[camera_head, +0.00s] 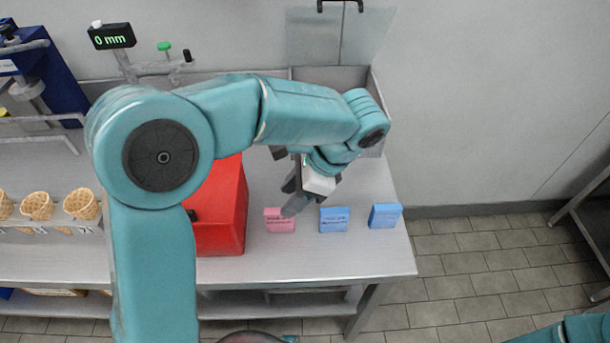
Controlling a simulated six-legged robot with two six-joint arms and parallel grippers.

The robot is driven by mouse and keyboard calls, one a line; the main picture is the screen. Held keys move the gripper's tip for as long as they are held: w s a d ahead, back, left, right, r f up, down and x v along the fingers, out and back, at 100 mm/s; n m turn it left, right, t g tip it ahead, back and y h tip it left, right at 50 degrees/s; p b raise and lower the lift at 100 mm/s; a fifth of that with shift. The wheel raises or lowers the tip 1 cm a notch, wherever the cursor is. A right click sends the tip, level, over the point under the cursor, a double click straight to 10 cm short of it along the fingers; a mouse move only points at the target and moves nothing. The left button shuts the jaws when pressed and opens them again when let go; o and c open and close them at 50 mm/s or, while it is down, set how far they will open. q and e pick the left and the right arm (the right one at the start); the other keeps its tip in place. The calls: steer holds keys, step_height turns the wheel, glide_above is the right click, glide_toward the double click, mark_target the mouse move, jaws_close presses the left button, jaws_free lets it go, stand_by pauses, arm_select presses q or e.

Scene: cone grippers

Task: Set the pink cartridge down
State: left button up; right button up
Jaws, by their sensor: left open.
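The pink cartridge (280,221) stands on the metal table, just right of a red box. My left gripper (289,200) is right above and behind it, its fingers pointing down and to the left. The jaws are open, and one fingertip overlaps the cartridge's top right corner in the picture. I cannot tell whether it touches. A bit of my right arm shows in the lower right corner; its gripper is out of view.
Two blue cartridges (334,220) (385,216) stand in a row right of the pink one. The red box (222,215) is close on the left. Waffle cones (37,206) sit in a holder at far left. A display reading 0 mm (111,36) stands behind. The table's front strip is clear.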

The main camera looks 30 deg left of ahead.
arm_select(q)
steer(key=v, duration=0.7)
steer(key=shift+r+p, duration=0.25)
steer(key=shift+p, duration=0.15)
steer(key=shift+d, duration=0.2)
